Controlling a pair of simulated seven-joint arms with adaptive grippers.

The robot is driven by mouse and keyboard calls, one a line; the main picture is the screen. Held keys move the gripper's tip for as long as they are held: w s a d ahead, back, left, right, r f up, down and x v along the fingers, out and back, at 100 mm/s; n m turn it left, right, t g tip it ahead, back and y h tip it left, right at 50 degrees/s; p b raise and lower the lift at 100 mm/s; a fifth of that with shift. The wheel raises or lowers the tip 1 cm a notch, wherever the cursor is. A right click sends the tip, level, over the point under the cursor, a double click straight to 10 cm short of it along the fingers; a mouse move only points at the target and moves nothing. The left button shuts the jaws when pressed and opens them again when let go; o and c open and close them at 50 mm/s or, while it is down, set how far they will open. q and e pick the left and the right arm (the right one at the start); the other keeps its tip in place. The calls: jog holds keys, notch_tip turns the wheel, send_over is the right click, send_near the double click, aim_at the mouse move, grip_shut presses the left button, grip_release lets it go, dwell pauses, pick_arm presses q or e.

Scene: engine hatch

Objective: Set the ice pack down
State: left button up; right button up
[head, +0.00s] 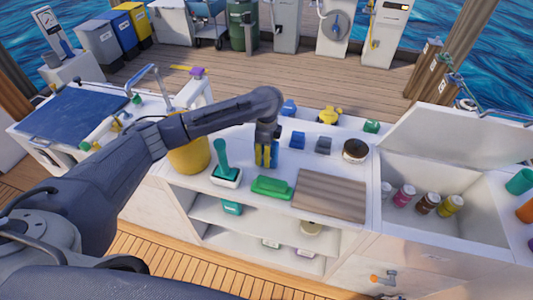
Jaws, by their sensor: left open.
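My left gripper (266,142) points down over the white counter (245,145), and its fingers are small and partly hidden by the wrist. A blue and yellow item (266,157) shows right at the fingertips; I cannot tell whether it touches them. A small blue block (297,140) lies on the counter just right of the gripper, with a grey-blue block (323,145) beside it. Another blue item (289,107) is farther back. I cannot tell which of these is the ice pack. My right gripper is out of view.
A green brush in a holder (226,172), a green box (271,187) and a brown slatted board (330,194) occupy the front of the counter. A yellow rounded container (188,157) stands left. An open chest (450,190) with several bottles is at right.

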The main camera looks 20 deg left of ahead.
pick_arm(q)
jog(key=shift+f, duration=1.15)
jog(key=shift+c, duration=0.5)
grip_shut()
